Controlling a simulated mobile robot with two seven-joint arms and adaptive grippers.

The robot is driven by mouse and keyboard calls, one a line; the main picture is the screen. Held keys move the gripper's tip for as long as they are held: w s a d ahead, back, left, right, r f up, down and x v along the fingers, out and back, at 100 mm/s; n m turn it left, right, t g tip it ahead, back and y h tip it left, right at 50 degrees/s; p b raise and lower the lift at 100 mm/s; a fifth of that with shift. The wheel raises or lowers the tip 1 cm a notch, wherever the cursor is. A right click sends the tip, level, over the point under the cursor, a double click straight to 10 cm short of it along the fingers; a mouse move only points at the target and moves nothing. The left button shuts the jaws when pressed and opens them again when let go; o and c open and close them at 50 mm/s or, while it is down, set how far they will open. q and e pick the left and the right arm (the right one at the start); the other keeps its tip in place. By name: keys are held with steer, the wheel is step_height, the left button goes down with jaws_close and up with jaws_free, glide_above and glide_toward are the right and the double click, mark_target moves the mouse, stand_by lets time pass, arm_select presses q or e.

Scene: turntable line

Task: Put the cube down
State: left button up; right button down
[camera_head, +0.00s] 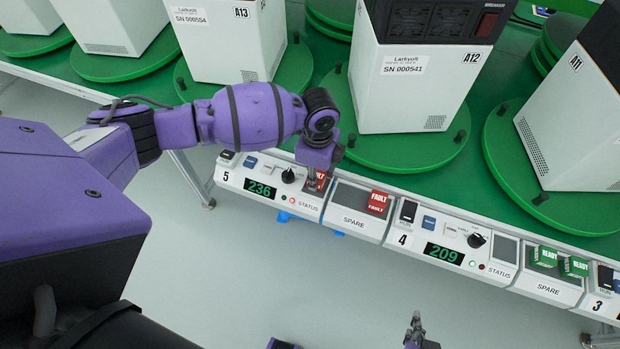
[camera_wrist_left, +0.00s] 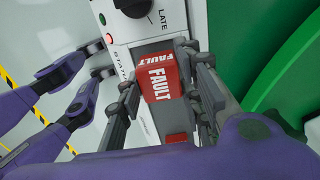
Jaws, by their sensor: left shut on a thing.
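The red FAULT cube (camera_wrist_left: 158,82) is between the fingers of my left gripper (camera_head: 317,177) at the status bay of panel 5. In the left wrist view my gripper (camera_wrist_left: 165,88) has one finger on each side of it, with the STATUS label beside it. In the head view the fingers partly hide the cube (camera_head: 324,181). I cannot tell whether its underside touches the bay. A second red FAULT cube (camera_head: 377,202) lies in the spare bay to the right. My right gripper (camera_head: 414,332) shows at the bottom edge; its jaw opening is unclear.
Panel 5 shows 236 (camera_head: 262,189) and a black knob (camera_head: 289,175) left of the cube. Panel 4 shows 209 (camera_head: 444,254). Green READY cubes (camera_head: 559,261) sit in a spare bay at right. White machines, including A12 (camera_head: 410,90), stand on green turntables behind the panels.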

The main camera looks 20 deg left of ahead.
arm_select(q)
steer(key=shift+f, duration=0.25)
steer(key=shift+f, duration=0.2)
steer(key=o, duration=0.9)
steer(key=shift+r, duration=0.1)
step_height(320, 180, up, 12)
steer(key=shift+p, duration=0.45)
steer(key=shift+r, duration=0.1)
